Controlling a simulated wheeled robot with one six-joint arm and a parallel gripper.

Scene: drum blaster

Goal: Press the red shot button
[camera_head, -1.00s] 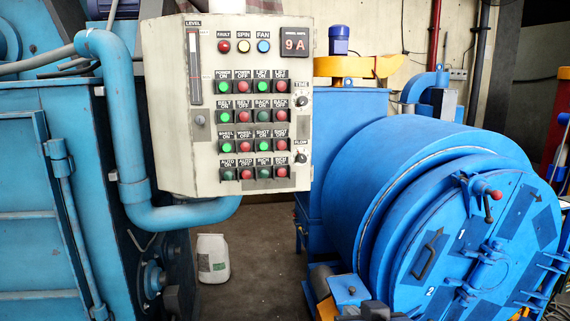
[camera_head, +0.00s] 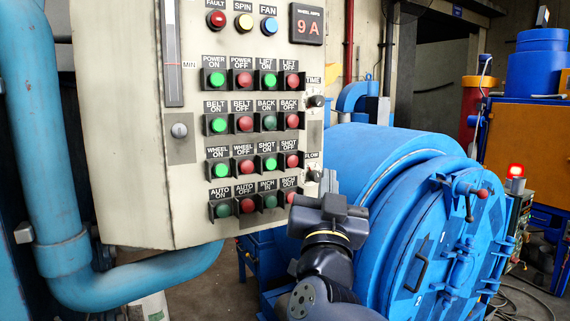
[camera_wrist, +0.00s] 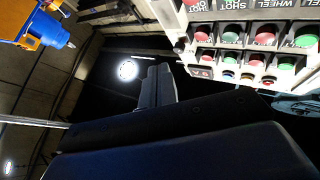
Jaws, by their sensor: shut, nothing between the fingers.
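The red SHOT OFF button (camera_head: 292,161) is in the rightmost column, third button row of the panel's grid. The green SHOT ON button (camera_head: 270,163) is directly left of it. My gripper (camera_head: 333,182) is shut and empty, pointing up, right of and slightly below the red button in the head view. A gap shows between them in the picture; depth is hard to judge. In the wrist view my gripper (camera_wrist: 158,84) reaches up, left of the inverted panel (camera_wrist: 183,50). The SHOT label shows at the top edge there; the shot buttons are out of frame.
A blue drum machine (camera_head: 400,180) stands behind my arm at right. A thick blue pipe (camera_head: 150,275) runs below the panel.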

